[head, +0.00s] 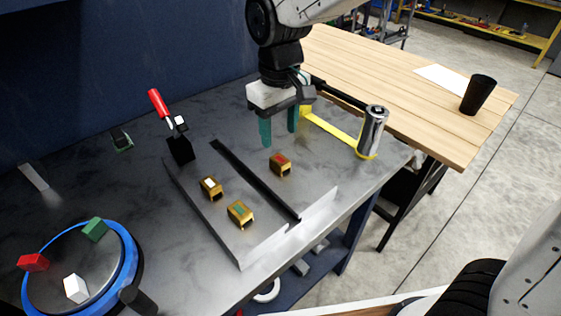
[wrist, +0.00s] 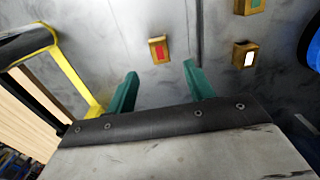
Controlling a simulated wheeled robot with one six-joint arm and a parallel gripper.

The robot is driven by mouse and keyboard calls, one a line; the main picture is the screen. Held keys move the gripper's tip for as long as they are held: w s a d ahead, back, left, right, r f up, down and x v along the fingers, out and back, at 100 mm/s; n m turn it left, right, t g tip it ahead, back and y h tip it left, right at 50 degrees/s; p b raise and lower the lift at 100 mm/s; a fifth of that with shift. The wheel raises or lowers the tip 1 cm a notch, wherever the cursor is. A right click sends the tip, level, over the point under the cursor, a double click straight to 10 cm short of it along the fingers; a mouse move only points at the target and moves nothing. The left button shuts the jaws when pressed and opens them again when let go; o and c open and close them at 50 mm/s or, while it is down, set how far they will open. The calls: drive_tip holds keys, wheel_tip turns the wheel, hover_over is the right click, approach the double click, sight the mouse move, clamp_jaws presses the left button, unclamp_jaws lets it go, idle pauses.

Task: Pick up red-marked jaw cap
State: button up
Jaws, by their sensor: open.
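The red-marked jaw cap (head: 280,164) is a small gold block with a red patch on top. It sits on the grey metal plate, right of the black bar. In the wrist view the red-marked cap (wrist: 159,50) lies beyond the fingertips, between their lines. My gripper (head: 279,139) has two green fingers, apart and empty, above the plate and behind the cap in the head view. It also shows in the wrist view (wrist: 161,68). A white-marked cap (head: 211,188) and a green-marked cap (head: 240,214) sit left of the black bar.
A black bar (head: 254,178) crosses the plate. A red-handled clamp (head: 172,128) stands at the back left. A silver cylinder (head: 373,131) and yellow frame (head: 335,131) are at the right. A blue-rimmed disc (head: 133,262) with red, green and white blocks is at the lower left.

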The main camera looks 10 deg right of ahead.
sight(280, 159)
wheel_tip(280, 159, down, 8)
drive_tip(key=shift+r, duration=0.2)
drive_tip(key=c, duration=1.1)
